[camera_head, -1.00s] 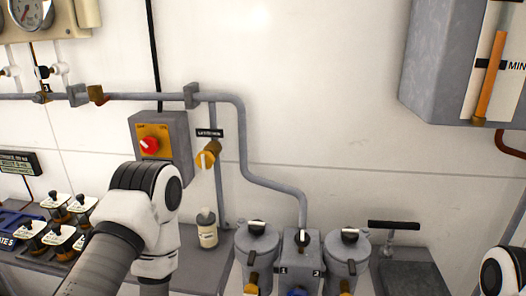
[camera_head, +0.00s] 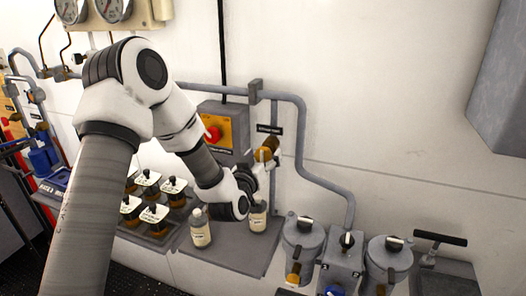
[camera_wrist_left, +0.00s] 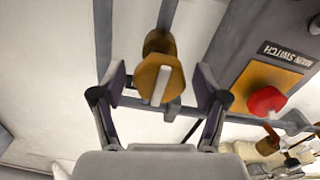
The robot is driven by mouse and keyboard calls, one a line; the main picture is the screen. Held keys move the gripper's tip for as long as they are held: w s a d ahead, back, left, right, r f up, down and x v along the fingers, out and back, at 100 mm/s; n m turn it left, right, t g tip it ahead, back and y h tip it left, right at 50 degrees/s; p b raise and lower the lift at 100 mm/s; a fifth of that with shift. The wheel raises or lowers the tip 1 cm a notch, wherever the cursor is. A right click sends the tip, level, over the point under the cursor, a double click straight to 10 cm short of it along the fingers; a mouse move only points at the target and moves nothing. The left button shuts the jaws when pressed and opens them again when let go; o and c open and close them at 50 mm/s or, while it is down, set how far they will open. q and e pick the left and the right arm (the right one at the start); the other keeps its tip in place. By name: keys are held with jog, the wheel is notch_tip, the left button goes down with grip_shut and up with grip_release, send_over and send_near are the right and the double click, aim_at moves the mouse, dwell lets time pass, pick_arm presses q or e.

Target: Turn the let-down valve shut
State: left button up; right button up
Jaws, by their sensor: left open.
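The let-down valve is a brass-orange knob (camera_head: 266,150) on a thin upright pipe, under a small black label too blurred to read surely. My left gripper (camera_head: 262,168) is just in front of and below it, partly hidden by its own wrist. In the left wrist view the knob (camera_wrist_left: 160,82) shows a white bar, roughly in line with the pipe behind it. The open left fingers (camera_wrist_left: 161,84) stand either side of the knob, with a visible gap on each side. My right gripper is not in view.
The main switch box with a red knob (camera_head: 212,134) is left of the valve, close to my arm. Two bottles (camera_head: 200,228) stand on the shelf below. Lidded canisters (camera_head: 303,238) stand at lower right.

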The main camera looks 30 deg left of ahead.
pick_arm(q)
jog(key=c, duration=1.2)
jog(key=shift+o, duration=0.2)
jog(key=shift+m, duration=0.5)
jog(key=m, duration=0.3)
jog(key=shift+m+b, duration=0.3)
jog(key=m, duration=0.4)
jog(key=shift+w+m, duration=0.1)
jog(key=shift+m, duration=0.2)
jog(key=m, duration=0.4)
jog(key=shift+m+p, duration=0.3)
jog(key=shift+p, duration=0.05)
jog(key=m, duration=0.4)
jog(key=shift+p, duration=0.4)
